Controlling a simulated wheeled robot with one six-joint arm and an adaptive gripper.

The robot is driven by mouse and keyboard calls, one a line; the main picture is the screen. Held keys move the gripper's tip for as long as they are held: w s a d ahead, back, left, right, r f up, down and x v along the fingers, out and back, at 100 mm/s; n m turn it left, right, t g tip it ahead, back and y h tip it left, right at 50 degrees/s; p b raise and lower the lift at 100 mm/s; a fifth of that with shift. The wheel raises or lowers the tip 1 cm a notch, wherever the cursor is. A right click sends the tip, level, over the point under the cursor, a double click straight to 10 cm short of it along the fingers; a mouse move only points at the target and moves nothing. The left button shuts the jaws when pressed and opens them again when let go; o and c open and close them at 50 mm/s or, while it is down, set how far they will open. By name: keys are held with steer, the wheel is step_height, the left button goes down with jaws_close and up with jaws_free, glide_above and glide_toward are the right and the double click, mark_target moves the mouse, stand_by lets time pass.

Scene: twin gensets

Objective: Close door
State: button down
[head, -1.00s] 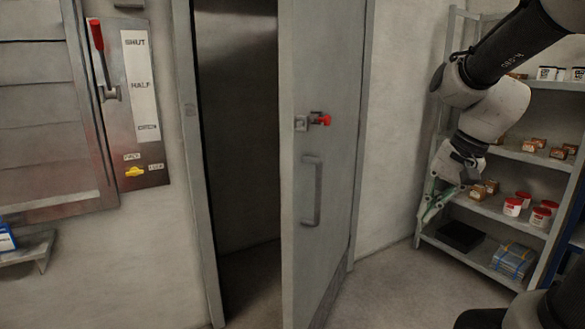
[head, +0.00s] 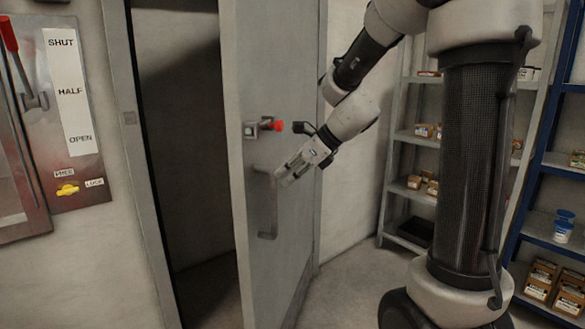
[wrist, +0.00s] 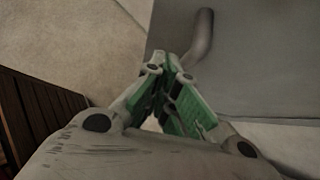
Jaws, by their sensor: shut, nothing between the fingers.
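The grey door (head: 280,225) stands partly open in the head view, with a dark gap between it and the frame on its left. On its face are a red-tipped latch (head: 265,127) and a grey pull handle (head: 265,205) below it. My gripper (head: 283,178) is beside the upper part of the handle; I cannot tell whether it touches the door. In the wrist view, my gripper (wrist: 167,65) has its green-padded fingers shut and empty. The handle (wrist: 200,35) shows just beyond the fingertips, with the door panel (wrist: 260,60) to the right.
A lever panel (head: 70,120) with a yellow knob is on the left wall. A grey shelf (head: 405,190) with small boxes and a blue shelf (head: 555,180) stand at the right. Floor (head: 340,285) in front of the door is clear.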

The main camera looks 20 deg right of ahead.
steer(key=shift+w+a+f, duration=0.55)
steer(key=shift+w+a, duration=0.2)
steer(key=shift+a, duration=0.2)
steer(key=shift+w+a+f, duration=0.5)
steer(key=shift+w+a, duration=0.2)
steer(key=shift+a, duration=0.25)
steer(key=shift+w+a+f, duration=0.55)
steer(key=shift+w+a, duration=0.2)
steer(key=shift+a, duration=0.2)
